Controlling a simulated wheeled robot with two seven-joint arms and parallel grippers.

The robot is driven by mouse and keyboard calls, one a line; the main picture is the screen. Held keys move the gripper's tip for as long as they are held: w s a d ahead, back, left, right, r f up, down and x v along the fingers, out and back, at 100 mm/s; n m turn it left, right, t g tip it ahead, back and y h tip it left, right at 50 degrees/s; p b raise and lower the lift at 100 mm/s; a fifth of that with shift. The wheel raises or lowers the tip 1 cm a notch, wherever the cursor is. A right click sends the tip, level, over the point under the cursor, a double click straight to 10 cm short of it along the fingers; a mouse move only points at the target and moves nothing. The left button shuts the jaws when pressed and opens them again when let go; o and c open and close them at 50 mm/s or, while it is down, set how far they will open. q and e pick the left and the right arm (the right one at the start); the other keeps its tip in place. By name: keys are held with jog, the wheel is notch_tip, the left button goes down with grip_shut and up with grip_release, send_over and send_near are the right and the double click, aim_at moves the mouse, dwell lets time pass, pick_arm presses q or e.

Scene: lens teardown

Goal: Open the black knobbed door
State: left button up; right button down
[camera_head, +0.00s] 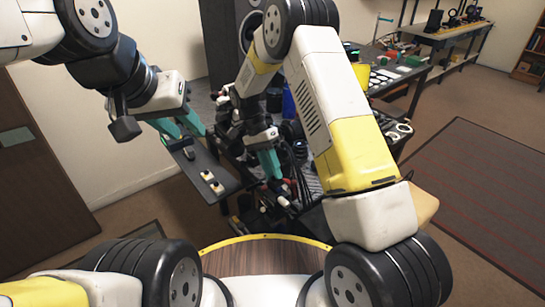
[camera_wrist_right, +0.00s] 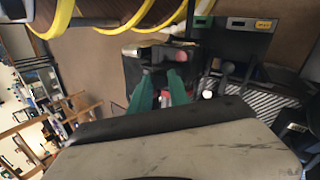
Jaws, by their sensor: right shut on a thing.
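My right gripper (camera_head: 272,172) reaches down with its teal fingers into a dark cluster below the bench top. Red and white knobs (camera_head: 283,192) show beside the fingertips in the head view. How far the door is swung cannot be told. My left gripper (camera_head: 187,143) is open and empty above a dark grey shelf.
The dark grey shelf (camera_head: 221,183) carries small white and orange pieces. A tall black speaker-like box (camera_head: 222,40) stands behind. A bench (camera_head: 405,78) with parts is at the back right. Open floor with a dark mat (camera_head: 480,190) lies to the right.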

jog(key=shift+w+a, duration=0.1)
jog(key=shift+w, duration=0.05)
dwell(0.4)
jog(key=c, duration=1.2)
grip_release()
jog(key=shift+c, duration=0.2)
jog(key=v, duration=0.8)
jog(key=shift+f, duration=0.15)
jog(key=shift+a, duration=0.1)
